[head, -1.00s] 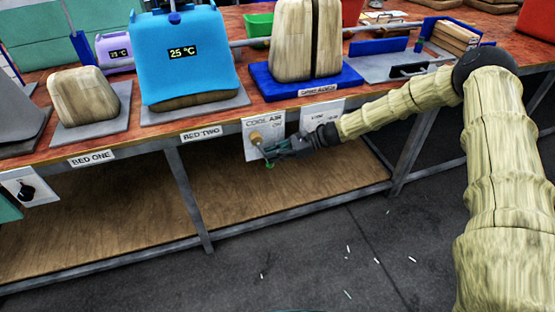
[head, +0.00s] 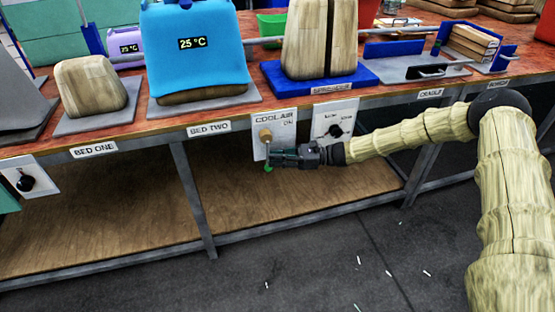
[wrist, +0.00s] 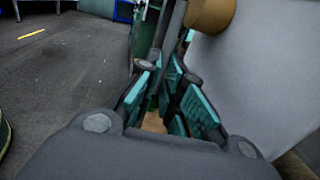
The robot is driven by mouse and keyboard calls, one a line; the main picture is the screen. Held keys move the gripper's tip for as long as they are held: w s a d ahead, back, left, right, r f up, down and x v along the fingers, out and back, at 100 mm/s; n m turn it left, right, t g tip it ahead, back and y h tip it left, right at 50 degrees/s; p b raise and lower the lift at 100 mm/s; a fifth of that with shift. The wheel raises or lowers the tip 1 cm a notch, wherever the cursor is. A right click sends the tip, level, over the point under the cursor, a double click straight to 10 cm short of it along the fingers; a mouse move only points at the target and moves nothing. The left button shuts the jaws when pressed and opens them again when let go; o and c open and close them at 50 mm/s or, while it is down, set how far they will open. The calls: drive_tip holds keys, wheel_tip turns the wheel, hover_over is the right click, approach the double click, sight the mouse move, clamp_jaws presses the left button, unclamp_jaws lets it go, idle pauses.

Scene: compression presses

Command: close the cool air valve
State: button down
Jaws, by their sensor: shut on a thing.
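The cool air valve is on a white panel (head: 274,122) labelled "COOL AIR" and "ON" at the bench front. Its brass body (head: 265,134) also shows in the wrist view (wrist: 211,14). A green tip (head: 268,169) shows low on the valve, below the brass body. My gripper (head: 276,157) reaches in from the right, just under the brass body, and is shut on the valve lever. In the wrist view, the grey lever (wrist: 174,28) runs down between the teal finger pads of my gripper (wrist: 170,88). The fingers hide part of the lever.
Another white panel with a black knob (head: 335,130) is just right of the valve, above my forearm. The bench edge and hanging labels are above. A wooden lower shelf (head: 290,205) lies below my gripper. Open floor is in front.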

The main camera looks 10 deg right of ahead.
drive_tip(key=shift+a+r, duration=0.15)
drive_tip(key=shift+r, duration=0.05)
drive_tip(key=c, duration=1.5)
unclamp_jaws()
drive_tip(key=shift+w+a, duration=0.1)
drive_tip(key=shift+f, duration=0.1)
drive_tip(key=shift+d, duration=0.25)
drive_tip(key=d, duration=0.4)
drive_tip(key=s+d, duration=0.1)
drive_tip(key=d, duration=0.7)
drive_tip(key=shift+s+f, duration=0.15)
drive_tip(key=shift+s, duration=0.05)
